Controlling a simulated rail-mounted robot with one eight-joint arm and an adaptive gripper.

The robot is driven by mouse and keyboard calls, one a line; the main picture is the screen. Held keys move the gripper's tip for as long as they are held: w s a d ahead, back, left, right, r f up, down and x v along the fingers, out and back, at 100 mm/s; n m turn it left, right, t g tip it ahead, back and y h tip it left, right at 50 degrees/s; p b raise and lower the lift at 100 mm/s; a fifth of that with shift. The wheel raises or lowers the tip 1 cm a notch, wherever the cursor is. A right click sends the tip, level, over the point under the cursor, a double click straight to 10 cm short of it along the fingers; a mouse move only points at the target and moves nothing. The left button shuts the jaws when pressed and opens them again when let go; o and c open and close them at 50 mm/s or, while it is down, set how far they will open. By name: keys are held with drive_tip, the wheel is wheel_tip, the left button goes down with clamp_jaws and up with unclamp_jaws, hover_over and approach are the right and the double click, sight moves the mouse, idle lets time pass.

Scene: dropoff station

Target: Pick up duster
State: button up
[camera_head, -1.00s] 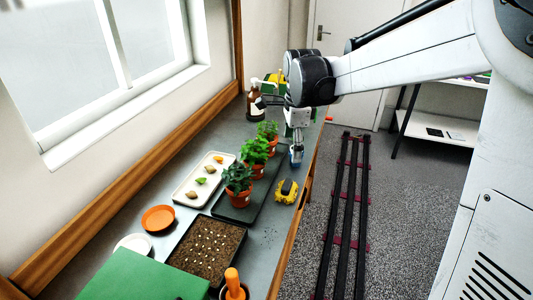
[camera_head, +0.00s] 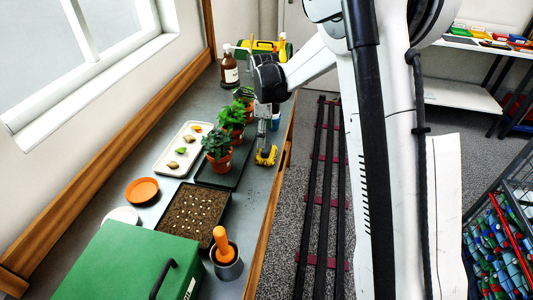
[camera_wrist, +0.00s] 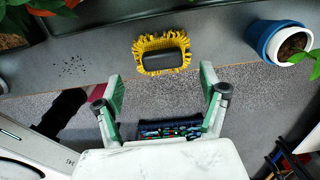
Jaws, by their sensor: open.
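The duster (camera_head: 266,155) is yellow and fringed with a dark grip on top. It lies on the grey bench near its front edge, beside the potted plants. In the wrist view the duster (camera_wrist: 162,53) lies beyond the fingertips, roughly centred between them. My gripper (camera_wrist: 162,92) is open and empty, its two green-and-grey fingers spread apart. In the head view my gripper (camera_head: 264,138) is above the duster and hides part of it. I cannot tell the exact gap between them.
Potted plants (camera_head: 217,147) stand on a dark tray just left of the duster. A blue-and-white pot (camera_wrist: 283,42) stands on the bench to the right in the wrist view. A soil tray (camera_head: 195,212), a green box (camera_head: 125,262) and a grey cup (camera_head: 228,264) are nearer. Dark rails (camera_head: 322,190) run along the floor.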

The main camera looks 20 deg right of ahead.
drive_tip(key=shift+d+f, duration=0.15)
drive_tip(key=shift+f, duration=1.55)
drive_tip(key=shift+d+f, duration=0.1)
drive_tip(key=shift+f, duration=1.6)
drive_tip(key=c, duration=1.4)
drive_tip(key=shift+o, duration=0.2)
drive_tip(key=shift+r, duration=0.5)
drive_tip(key=r, duration=0.2)
drive_tip(key=a+r, duration=0.1)
drive_tip(key=shift+s+r, duration=0.3)
drive_tip(key=shift+r, duration=0.05)
drive_tip(key=s+a+r, duration=0.4)
drive_tip(key=a, duration=0.1)
drive_tip(key=s+a+r, duration=0.2)
drive_tip(key=a, duration=0.1)
drive_tip(key=shift+s+a+r+b, duration=0.15)
drive_tip(key=shift+a+b, duration=0.05)
drive_tip(key=shift+b, duration=0.1)
